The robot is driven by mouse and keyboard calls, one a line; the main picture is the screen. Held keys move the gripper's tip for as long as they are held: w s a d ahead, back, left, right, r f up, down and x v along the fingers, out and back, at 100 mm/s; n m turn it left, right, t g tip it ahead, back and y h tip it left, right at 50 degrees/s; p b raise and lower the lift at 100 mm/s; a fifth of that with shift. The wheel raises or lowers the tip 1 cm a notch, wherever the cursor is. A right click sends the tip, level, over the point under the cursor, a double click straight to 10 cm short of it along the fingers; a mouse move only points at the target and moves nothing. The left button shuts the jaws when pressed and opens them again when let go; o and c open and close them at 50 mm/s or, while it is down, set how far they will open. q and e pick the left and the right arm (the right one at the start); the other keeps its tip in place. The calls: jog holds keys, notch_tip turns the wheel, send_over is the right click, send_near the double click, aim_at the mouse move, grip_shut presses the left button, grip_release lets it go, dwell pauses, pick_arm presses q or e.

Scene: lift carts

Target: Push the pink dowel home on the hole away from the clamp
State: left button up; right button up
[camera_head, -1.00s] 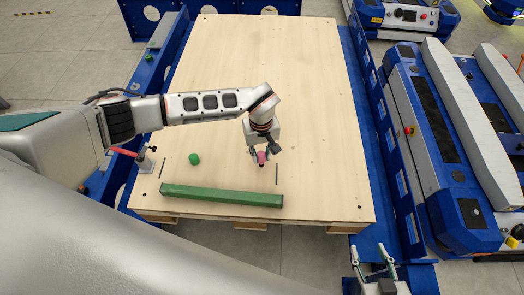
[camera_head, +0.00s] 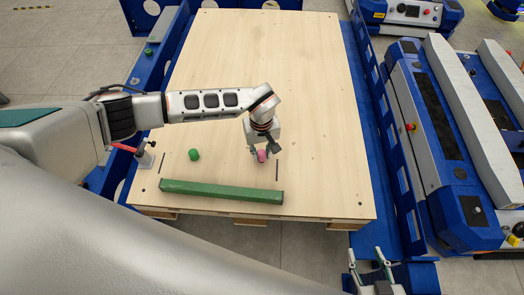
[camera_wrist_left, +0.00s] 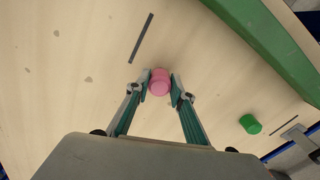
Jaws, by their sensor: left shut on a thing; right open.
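The pink dowel (camera_head: 262,155) stands on the wooden board (camera_head: 265,80), toward its front. My left gripper (camera_head: 260,154) is above it and shut on it; in the left wrist view the pink dowel (camera_wrist_left: 159,82) sits between the fingertips. I cannot see a hole under it or how deep it sits. A green dowel (camera_head: 194,155) stands apart to the left, nearer the clamp (camera_head: 146,157) with the red handle at the board's left edge. My right gripper (camera_head: 372,258) is open and empty, off the board's front right corner.
A green bar (camera_head: 222,192) lies along the front of the board, close to both dowels. Dark slots (camera_head: 277,170) mark the board near its ends. Blue rails (camera_head: 385,130) flank the board. The board's back is clear.

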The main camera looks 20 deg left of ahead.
pick_arm(q)
jog(key=shift+f, duration=0.75)
pick_arm(e)
jog(key=shift+s+d+f, duration=0.15)
jog(key=shift+s+f, duration=0.15)
jog(key=shift+f, duration=0.25)
pick_arm(q)
jog(key=shift+f+b, duration=0.3)
jog(key=shift+b, duration=0.05)
jog(key=o, duration=1.2)
